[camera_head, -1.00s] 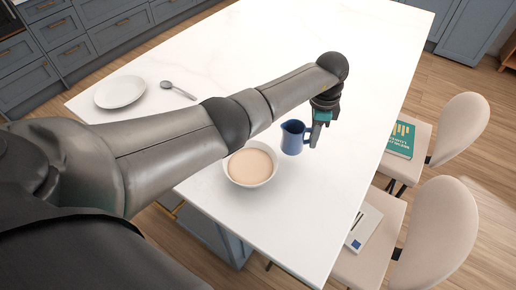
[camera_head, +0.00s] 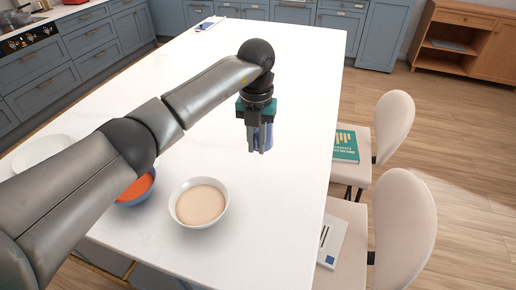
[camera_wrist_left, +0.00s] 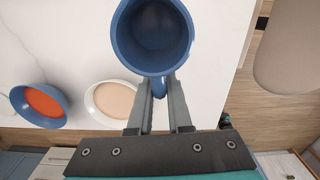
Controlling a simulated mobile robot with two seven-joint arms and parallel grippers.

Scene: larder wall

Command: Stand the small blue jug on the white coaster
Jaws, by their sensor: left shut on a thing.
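The small blue jug (camera_head: 269,137) is mostly hidden behind my left gripper (camera_head: 259,148) in the head view, over the far half of the white table. In the left wrist view the jug (camera_wrist_left: 153,38) shows from above, open and empty-looking. My left gripper (camera_wrist_left: 160,100) is shut on its handle. I cannot tell how far the jug is above the table. I do not see the white coaster in any view. My right gripper is not in view.
A white bowl of beige food (camera_head: 199,203) and a blue bowl of orange food (camera_head: 136,190) stand on the table (camera_head: 270,230) nearer me. A white plate (camera_head: 40,150) is partly behind my arm. Chairs line the right side. The table right of the jug is clear.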

